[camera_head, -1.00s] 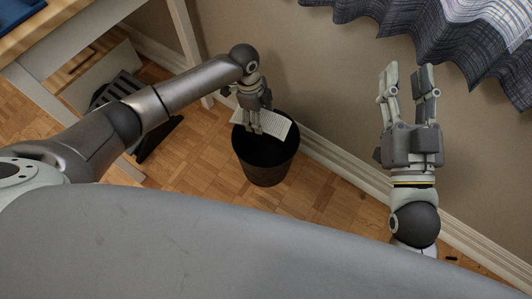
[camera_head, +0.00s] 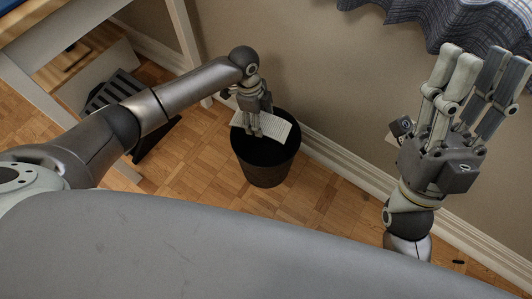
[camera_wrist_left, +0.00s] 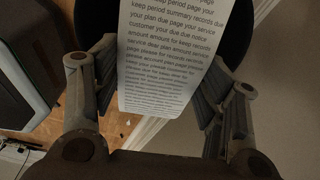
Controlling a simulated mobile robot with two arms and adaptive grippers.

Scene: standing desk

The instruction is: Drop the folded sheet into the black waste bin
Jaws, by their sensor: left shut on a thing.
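The folded sheet (camera_head: 275,125) is white and printed with lines of text. It also shows large in the left wrist view (camera_wrist_left: 168,50), between the two fingers. My left gripper (camera_head: 254,132) is shut on the sheet and holds it over the mouth of the black waste bin (camera_head: 266,168). The bin stands upright on the floor by the wall; its inside is dark. In the left wrist view the bin's dark opening is behind the sheet. My right gripper (camera_head: 478,75) is raised at the right, fingers pointing up, open and empty, away from the bin.
A desk leg (camera_head: 187,45) and a dark slatted object (camera_head: 125,90) stand left of the bin. The wall and white baseboard (camera_head: 340,163) run just behind it. A blue checked curtain (camera_head: 450,18) hangs at the upper right. Parquet floor in front of the bin is clear.

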